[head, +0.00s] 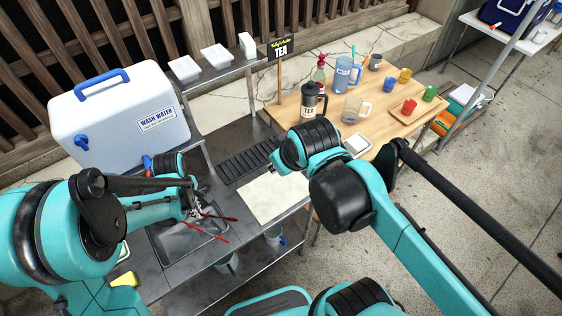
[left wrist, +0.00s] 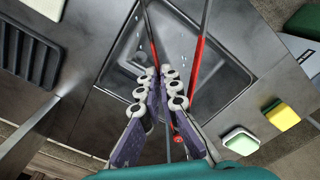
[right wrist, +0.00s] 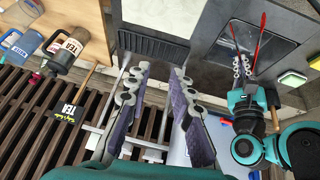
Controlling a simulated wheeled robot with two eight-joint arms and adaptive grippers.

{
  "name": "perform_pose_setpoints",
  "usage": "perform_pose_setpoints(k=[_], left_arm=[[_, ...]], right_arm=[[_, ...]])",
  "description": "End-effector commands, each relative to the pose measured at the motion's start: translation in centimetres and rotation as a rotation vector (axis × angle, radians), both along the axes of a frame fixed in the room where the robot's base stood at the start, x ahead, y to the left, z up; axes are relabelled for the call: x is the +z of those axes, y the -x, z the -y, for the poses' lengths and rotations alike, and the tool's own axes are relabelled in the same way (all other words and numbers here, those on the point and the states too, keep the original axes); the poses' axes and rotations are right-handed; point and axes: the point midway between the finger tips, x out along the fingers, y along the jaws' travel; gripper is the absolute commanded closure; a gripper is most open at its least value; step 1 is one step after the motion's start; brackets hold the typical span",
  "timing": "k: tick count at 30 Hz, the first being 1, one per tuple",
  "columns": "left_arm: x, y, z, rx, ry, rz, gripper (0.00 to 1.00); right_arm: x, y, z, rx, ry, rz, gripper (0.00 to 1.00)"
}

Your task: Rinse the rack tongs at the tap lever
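The rack tongs, dark with red grips, show in the head view (head: 218,217) and left wrist view (left wrist: 199,56). My left gripper (head: 192,207) is shut on them and holds them over the metal sink (head: 165,243). Their two arms spread apart beyond the fingertips (left wrist: 160,88). A blue lever (head: 147,163) shows just behind the left gripper, partly hidden; I take it for the tap lever. A second blue knob (head: 82,143) is on the white wash water container (head: 118,112). My right gripper (right wrist: 158,72) is open and empty, above the counter, mostly hidden in the head view.
A white cloth (head: 268,197) and a black ridged mat (head: 247,160) lie right of the sink. A yellow sponge (left wrist: 282,116) and a green-rimmed dish (left wrist: 240,143) sit beside it. The wooden table (head: 290,117) holds a tea press (head: 312,103) and several cups.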

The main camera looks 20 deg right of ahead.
Motion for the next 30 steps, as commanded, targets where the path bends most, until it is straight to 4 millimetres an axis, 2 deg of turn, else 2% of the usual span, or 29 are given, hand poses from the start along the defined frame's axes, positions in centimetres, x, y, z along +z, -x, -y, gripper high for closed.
perform_pose_setpoints(k=[8,11,19,23,30], left_arm=[[0.0,0.0,0.0,0.000,0.000,0.000,1.00],[0.0,0.0,0.0,0.000,0.000,0.000,1.00],[0.0,0.0,0.0,0.000,0.000,0.000,1.00],[0.0,0.0,0.0,0.000,0.000,0.000,1.00],[0.0,0.0,0.0,0.000,0.000,0.000,1.00]], right_arm=[[-0.1,0.1,0.1,-0.008,-0.002,0.003,0.78],[-0.1,0.1,0.1,-0.007,-0.002,0.003,0.99],[0.0,-0.2,-0.2,-0.010,-0.017,-0.007,1.00],[0.4,-1.6,-1.5,-0.020,-0.079,-0.051,1.00],[1.3,-6.5,-6.3,-0.039,-0.307,-0.211,1.00]])
